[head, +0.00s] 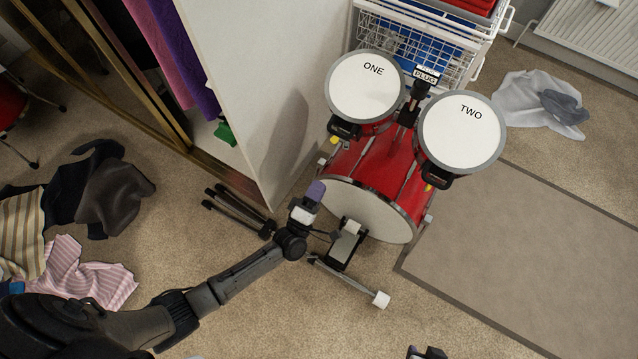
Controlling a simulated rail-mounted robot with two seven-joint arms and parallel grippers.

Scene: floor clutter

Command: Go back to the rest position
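My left arm reaches in from the lower left. Its gripper (314,192), grey and white with a purplish end, is over the carpet at the left front edge of the red bass drum (372,165). No object shows clearly in it, and I cannot make out whether its fingers are apart or together. From this angle I cannot tell whether it touches the drum. A small dark part (427,353) at the bottom edge may be my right gripper; the rest of it is out of frame.
Two white drum pads, ONE (366,87) and TWO (461,132), sit above the drum. A foot pedal (345,243) stands before it. A white panel (265,80) rises close behind my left gripper. Clothes (85,270) lie at left. A flat mat (530,260) is at right.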

